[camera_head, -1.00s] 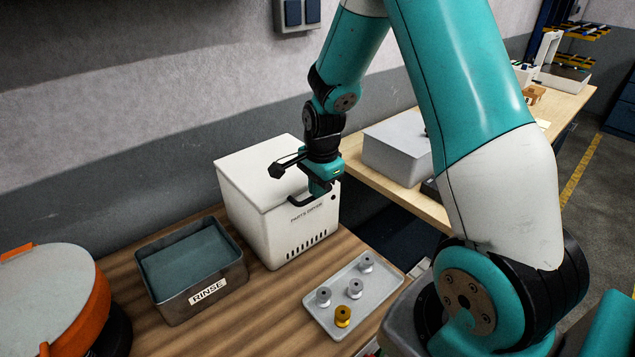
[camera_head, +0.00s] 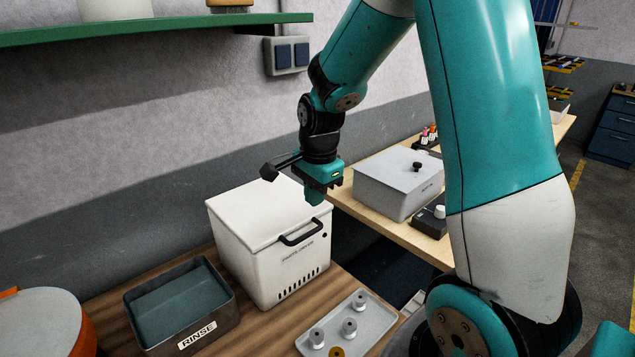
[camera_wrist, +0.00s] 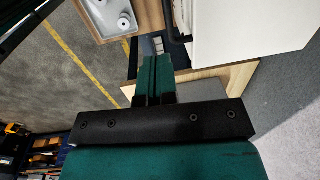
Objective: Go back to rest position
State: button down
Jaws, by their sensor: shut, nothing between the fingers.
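My gripper (camera_head: 318,196) is teal and black and points down, in the air above the right side of the white parts dryer (camera_head: 262,250). Its fingers are shut and empty. In the wrist view my gripper's teal fingers (camera_wrist: 153,68) lie together in the middle. The dryer's lid is closed, and its black handle (camera_head: 301,233) is apart from my fingers.
A RINSE basin (camera_head: 229,311) stands left of the dryer. A grey tray (camera_head: 377,332) with several small parts lies at the front. A grey lidded box (camera_head: 385,190) stands on the wooden table behind. A green shelf (camera_head: 190,28) hangs at upper left.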

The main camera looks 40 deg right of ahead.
jog(key=shift+s+r+b, duration=0.2)
jog(key=shift+r, duration=0.8)
jog(key=shift+s+r+b, duration=0.15)
jog(key=shift+s+r, duration=0.05)
jog(key=shift+r, duration=0.8)
jog(key=s+a+f+n+y+b, duration=0.1)
jog(key=s+a+n+b, duration=0.3)
jog(key=s+a+n, duration=0.5)
jog(key=s+a+f+n+g+y+b, duration=0.1)
jog(key=s+a+f+n+y+b, duration=0.1)
jog(key=s+a+n, duration=0.8)
jog(key=a+n+y+b, duration=0.1)
jog(key=a+n+b, duration=0.1)
jog(key=n, duration=0.3)
jog(key=shift+s+a+f+n, duration=0.2)
jog(key=shift+a+n, duration=0.2)
jog(key=shift+a, duration=0.4)
jog(key=c, duration=1.8)
grip_release()
jog(key=shift+c, duration=0.2)
